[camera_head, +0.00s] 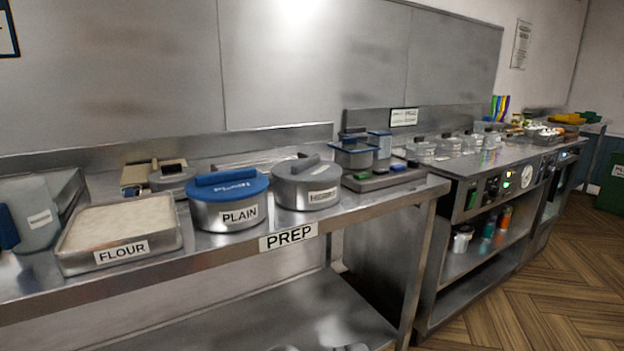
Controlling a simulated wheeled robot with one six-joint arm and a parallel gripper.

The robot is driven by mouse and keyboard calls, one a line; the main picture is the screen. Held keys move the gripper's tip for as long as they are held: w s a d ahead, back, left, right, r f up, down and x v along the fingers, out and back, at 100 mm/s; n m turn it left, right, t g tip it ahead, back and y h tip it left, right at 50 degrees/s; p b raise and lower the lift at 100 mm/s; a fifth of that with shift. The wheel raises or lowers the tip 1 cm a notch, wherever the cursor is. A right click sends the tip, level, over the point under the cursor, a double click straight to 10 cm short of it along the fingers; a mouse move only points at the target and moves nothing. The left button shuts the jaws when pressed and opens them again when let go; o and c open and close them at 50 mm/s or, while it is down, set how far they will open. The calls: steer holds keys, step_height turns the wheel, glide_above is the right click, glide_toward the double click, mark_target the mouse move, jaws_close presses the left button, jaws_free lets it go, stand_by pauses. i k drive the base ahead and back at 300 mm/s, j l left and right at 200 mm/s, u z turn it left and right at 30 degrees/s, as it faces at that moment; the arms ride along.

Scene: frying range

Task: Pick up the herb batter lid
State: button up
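A round steel tub with a grey lid (302,169) stands on the prep bench, right of the tub labelled PLAIN. The lid has a raised bar handle and sits on the tub. The label on the tub's front (323,196) is too blurred to read surely, so I cannot confirm that this is the herb batter. The PLAIN tub (228,215) wears a blue lid (227,184) with a blue bar handle. My gripper is not in view.
The steel prep bench (290,241) carries a FLOUR tray (120,232) at left and a grey box (40,205) beyond it. A dark tray (383,178) and blue-rimmed container (355,153) stand at right. The frying range (470,165) follows. Wooden floor (530,285) is clear at right.

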mark_target(312, 170)
steer(key=i+l+u, duration=0.15)
steer(key=i+l, duration=0.25)
steer(key=i, duration=0.25)
steer(key=i+l+u, duration=0.1)
steer(key=i+l, duration=0.4)
steer(key=i, duration=0.1)
